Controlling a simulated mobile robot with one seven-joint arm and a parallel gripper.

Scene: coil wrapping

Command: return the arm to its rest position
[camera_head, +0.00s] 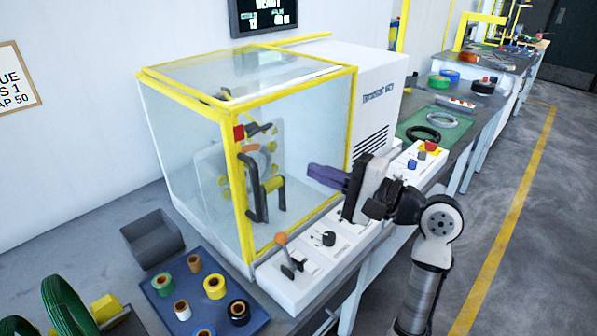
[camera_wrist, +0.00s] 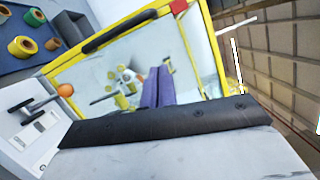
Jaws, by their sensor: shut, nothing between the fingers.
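My gripper (camera_head: 326,178) is in front of the lower right part of the machine's yellow-framed front. Its purple fingers are together with nothing between them, and they point left toward the clear door. In the wrist view the purple fingers (camera_wrist: 159,88) stand side by side against the clear panel. The wrapping machine (camera_head: 377,83) is a white housing with a clear, yellow-edged enclosure. A black handle (camera_head: 254,200) shows on its front, left of my fingers. I cannot tell whether the fingertips touch the panel. My arm (camera_head: 436,235) rises from the lower right.
The control ledge with an orange-knobbed lever (camera_head: 281,239) and a black knob (camera_head: 328,238) lies below my gripper. A blue mat (camera_head: 222,262) with several tape rolls and a grey bin (camera_head: 152,238) are at the lower left. A green mat (camera_head: 411,122) holds rings. The floor at right is clear.

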